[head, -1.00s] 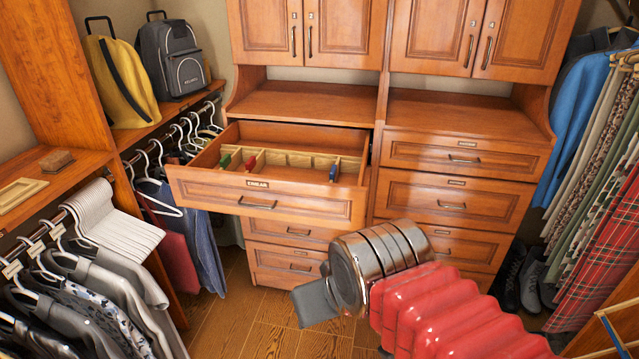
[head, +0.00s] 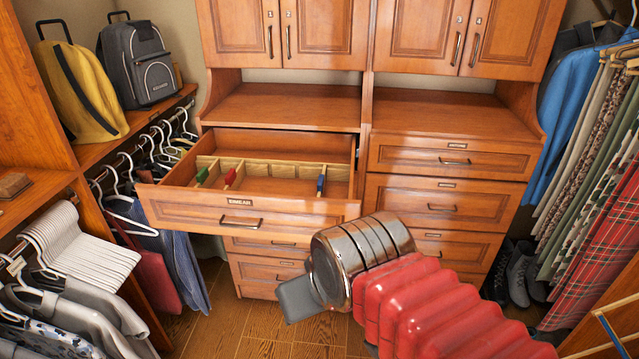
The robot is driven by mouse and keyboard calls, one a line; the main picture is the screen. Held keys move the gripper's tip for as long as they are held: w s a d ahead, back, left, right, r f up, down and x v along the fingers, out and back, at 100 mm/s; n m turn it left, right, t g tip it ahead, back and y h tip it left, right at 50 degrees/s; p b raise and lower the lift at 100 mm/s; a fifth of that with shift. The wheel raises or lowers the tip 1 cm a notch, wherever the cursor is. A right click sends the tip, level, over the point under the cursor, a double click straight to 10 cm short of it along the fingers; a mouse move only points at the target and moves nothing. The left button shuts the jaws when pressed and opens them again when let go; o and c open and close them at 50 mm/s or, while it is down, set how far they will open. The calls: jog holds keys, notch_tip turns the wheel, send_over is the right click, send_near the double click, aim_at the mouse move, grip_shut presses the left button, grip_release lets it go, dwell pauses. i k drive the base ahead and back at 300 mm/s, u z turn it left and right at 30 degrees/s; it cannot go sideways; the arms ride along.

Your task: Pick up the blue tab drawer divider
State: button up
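The blue tab drawer divider (head: 321,182) stands upright at the right end of the open top-left drawer (head: 240,213). A green tab divider (head: 202,175) and a red tab divider (head: 230,178) stand at the drawer's left end. My gripper (head: 296,299) is in front of the drawer, below and nearer than it, apart from the dividers. Its grey end points left and down. I cannot make out two separate fingers, so its opening is unclear.
A wooden partition (head: 270,169) runs across the drawer. Closed drawers (head: 450,194) stand to the right. Hanging clothes line the left and right sides. A yellow bag (head: 85,95) and a grey backpack (head: 140,66) sit on the left shelf. The wooden floor (head: 250,330) in front is partly clear.

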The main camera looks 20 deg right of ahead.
aim_at(322, 178)
jog(key=u, duration=0.05)
jog(key=i, duration=1.2)
jog(key=u, duration=0.05)
